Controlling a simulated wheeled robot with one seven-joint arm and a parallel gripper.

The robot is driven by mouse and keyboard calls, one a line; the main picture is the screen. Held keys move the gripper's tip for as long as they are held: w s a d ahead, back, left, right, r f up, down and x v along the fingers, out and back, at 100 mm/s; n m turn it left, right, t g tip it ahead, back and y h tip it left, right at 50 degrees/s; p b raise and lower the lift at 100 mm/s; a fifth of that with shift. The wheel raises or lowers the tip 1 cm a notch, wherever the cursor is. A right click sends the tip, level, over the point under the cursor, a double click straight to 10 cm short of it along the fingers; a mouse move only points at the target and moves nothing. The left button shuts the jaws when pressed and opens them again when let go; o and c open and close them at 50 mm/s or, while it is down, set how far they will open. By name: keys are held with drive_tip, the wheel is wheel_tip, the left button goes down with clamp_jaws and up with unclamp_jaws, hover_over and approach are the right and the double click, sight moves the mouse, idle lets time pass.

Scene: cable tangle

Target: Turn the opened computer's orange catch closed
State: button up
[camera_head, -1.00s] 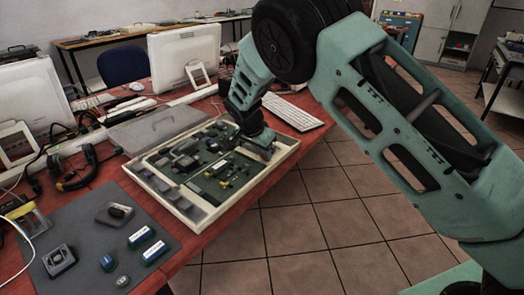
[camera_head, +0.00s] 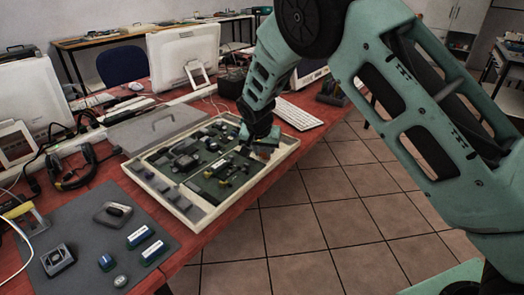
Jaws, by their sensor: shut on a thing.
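The opened computer (camera_head: 148,186) lies flat on the red desk, a shallow pale-rimmed case with a dark board and several parts in it. My gripper (camera_head: 262,146) reaches down to the far right corner of the case, near its right rim. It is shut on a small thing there. A dull orange-brown patch shows right at the fingertips and seems to be the orange catch (camera_head: 263,153). My wrist and fingers cover most of it, so its angle cannot be told.
A grey mat (camera_head: 85,245) with blue modules (camera_head: 146,245) and a fan (camera_head: 58,260) is at front left. A white keyboard (camera_head: 297,114) and monitors stand behind. Tiled floor is free on the right.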

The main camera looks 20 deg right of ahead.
drive_tip(key=n+y, duration=0.1)
drive_tip(key=n, duration=0.1)
drive_tip(key=n+p, duration=0.1)
drive_tip(key=n, duration=0.1)
drive_tip(key=n+y, duration=0.1)
drive_tip(key=n, duration=0.1)
drive_tip(key=shift+d+r+n+t+y+p, duration=0.15)
drive_tip(key=shift+d+n+t+y+p, duration=0.15)
drive_tip(key=shift+d, duration=0.1)
drive_tip(key=n+y+p, duration=0.1)
drive_tip(key=n+p, duration=0.1)
drive_tip(key=n, duration=0.2)
drive_tip(key=shift+d+y, duration=0.1)
drive_tip(key=shift+y, duration=0.2)
drive_tip(key=shift+w+n+g+y+p, duration=0.1)
drive_tip(key=shift+n+g+y+p, duration=0.25)
drive_tip(key=shift+n+p, duration=0.65)
drive_tip(key=shift+n, duration=0.3)
drive_tip(key=o, duration=1)
drive_tip(key=v, duration=1.7)
drive_tip(key=shift+w+r, duration=0.1)
